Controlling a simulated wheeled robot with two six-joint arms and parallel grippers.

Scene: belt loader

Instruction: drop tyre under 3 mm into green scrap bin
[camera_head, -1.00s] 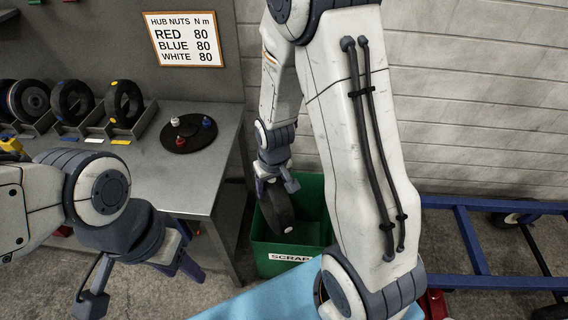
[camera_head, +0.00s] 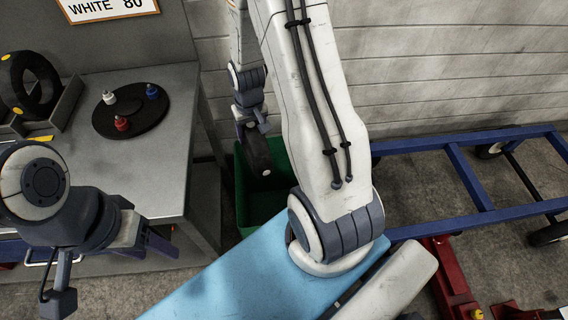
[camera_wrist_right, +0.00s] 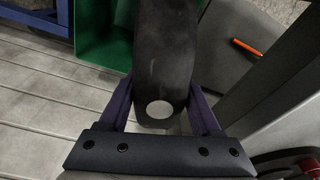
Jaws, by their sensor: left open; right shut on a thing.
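My right gripper (camera_head: 252,125) is shut on a black tyre (camera_head: 259,155) with a white dot. The tyre hangs at the green scrap bin (camera_head: 278,195), its lower edge near or over the opening; the exact height is hard to tell. My right arm hides part of the bin. In the right wrist view the tyre (camera_wrist_right: 165,60) sits between the two fingers of the right gripper (camera_wrist_right: 160,98), and the green bin (camera_wrist_right: 100,30) shows beyond it, to the left. My left gripper (camera_head: 118,268) is open and empty, in front of the grey bench.
The grey bench (camera_head: 165,170) stands left of the bin, with a black disc (camera_head: 150,118) bearing coloured nuts and a tyre in a holder (camera_head: 30,85). A blue frame cart (camera_head: 470,180) and a red stand (camera_head: 450,275) are at the right. A white wall is behind.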

